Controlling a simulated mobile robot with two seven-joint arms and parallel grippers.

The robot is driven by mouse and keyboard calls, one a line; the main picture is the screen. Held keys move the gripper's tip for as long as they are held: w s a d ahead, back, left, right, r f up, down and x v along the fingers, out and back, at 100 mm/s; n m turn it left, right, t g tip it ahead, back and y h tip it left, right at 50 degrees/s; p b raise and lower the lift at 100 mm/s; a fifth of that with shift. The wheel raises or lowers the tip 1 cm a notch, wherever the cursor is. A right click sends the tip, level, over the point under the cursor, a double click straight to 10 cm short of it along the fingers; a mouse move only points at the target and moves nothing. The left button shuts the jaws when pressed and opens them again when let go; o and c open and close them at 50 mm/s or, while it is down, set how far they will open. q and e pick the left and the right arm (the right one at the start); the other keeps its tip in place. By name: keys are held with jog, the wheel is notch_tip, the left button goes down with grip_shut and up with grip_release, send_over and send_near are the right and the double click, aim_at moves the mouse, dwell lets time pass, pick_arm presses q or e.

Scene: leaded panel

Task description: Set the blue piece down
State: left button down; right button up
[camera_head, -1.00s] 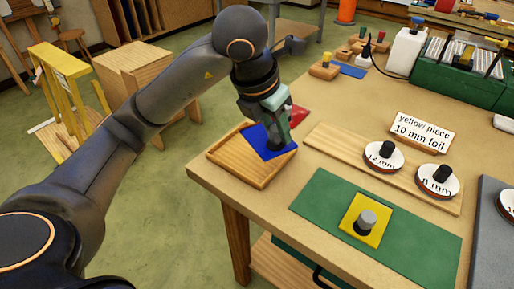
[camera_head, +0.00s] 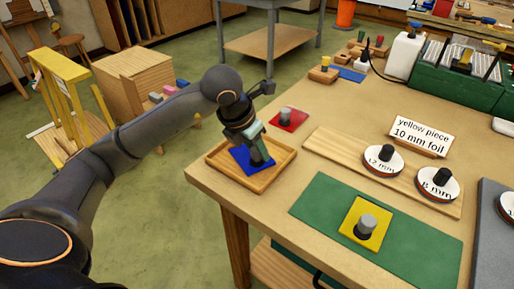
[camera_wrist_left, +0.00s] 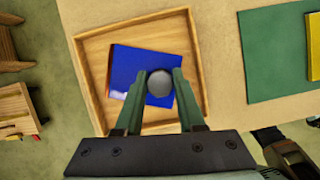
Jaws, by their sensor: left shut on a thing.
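The blue piece (camera_head: 241,160) is a flat square with a grey knob (camera_wrist_left: 160,84) standing up from it. It is inside the wooden tray (camera_head: 224,174) at the table's left corner; I cannot tell for sure whether it touches the tray's floor. In the left wrist view the blue piece (camera_wrist_left: 131,68) lies within the tray's rim, turned slightly. My left gripper (camera_head: 259,157) is shut on the knob, with one green finger on each side of it (camera_wrist_left: 159,88).
A red piece (camera_head: 289,118) with a knob lies behind the tray. A yellow piece (camera_head: 375,239) with a knob sits on the green mat (camera_head: 322,205). Two round labelled reels stand on a wooden board (camera_head: 330,150). A sign (camera_head: 422,134) reads "yellow piece 10 mm foil".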

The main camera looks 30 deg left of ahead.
pick_arm(q)
jog(key=shift+f, duration=0.15)
jog(key=c, duration=0.5)
grip_release()
pick_arm(e)
jog(key=shift+s+f, duration=0.15)
jog(key=shift+f, duration=0.05)
pick_arm(q)
jog(key=shift+r, duration=0.25)
jog(key=p+v, duration=0.1)
jog(key=v, duration=1.1)
pick_arm(e)
jog(key=shift+s+d+r, duration=0.2)
jog(key=shift+d+r, duration=0.05)
jog(key=shift+d, duration=0.15)
